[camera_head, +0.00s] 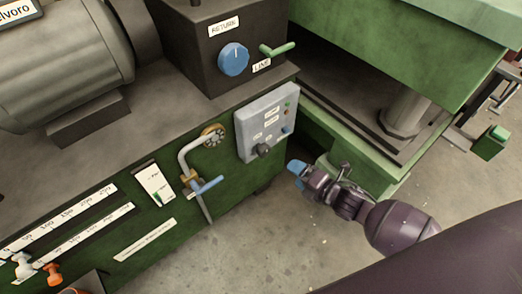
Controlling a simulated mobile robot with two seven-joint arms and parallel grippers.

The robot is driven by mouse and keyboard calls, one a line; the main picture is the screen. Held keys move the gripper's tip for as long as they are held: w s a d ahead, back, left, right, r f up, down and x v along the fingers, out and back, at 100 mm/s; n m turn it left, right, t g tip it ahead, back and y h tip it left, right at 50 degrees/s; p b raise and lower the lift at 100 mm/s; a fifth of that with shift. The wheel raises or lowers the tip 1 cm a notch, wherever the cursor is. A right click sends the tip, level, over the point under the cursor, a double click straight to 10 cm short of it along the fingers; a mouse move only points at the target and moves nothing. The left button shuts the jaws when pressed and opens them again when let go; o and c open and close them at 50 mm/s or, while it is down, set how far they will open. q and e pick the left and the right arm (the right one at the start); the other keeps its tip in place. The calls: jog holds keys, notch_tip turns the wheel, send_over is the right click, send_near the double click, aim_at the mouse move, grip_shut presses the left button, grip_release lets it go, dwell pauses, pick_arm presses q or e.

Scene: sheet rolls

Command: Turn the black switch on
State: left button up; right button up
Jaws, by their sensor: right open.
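The black switch (263,150) is a small dark knob low on the grey control panel (249,143), which is fixed to the front of the green machine. The panel also carries small white labels, a green light and a red light. My right gripper (294,172) is just right of and a little below the black switch, apart from it in the picture. It is open, with blue fingertips pointing left toward the panel. Nothing shows between its fingers. The switch's exact setting is too small to tell. My left gripper is out of view.
A dark box with a blue knob (233,59) and a green lever (278,49) stands above the panel. A pipe with a blue-handled valve (207,186) is left of the panel. A green machine frame (360,170) stands close behind my right gripper. Open floor (260,240) lies below.

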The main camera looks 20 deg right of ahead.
aim_at(267, 153)
jog(key=w+a+f+n+b, duration=0.1)
jog(key=w+f+n, duration=0.1)
jog(key=w, duration=0.3)
jog(key=w+a+f+n+y+b, duration=0.1)
jog(key=w+f+n+b, duration=0.1)
jog(key=w+n, duration=0.2)
jog(key=w+a+f+n+g+y+b, duration=0.1)
jog(key=w+f+n+b, duration=0.1)
jog(key=w, duration=0.3)
jog(key=shift+w+a+f+n, duration=0.4)
jog(key=shift+f+n, duration=0.15)
jog(key=shift+n, duration=0.25)
jog(key=shift+w+a+f+b, duration=0.1)
jog(key=shift+w+a+b, duration=0.2)
jog(key=shift+w+b, duration=0.15)
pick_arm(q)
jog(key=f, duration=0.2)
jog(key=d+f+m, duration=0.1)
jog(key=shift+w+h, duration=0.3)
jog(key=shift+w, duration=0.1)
pick_arm(e)
jog(key=shift+w+a, duration=0.1)
jog(key=shift+w, duration=0.1)
jog(key=c, duration=0.9)
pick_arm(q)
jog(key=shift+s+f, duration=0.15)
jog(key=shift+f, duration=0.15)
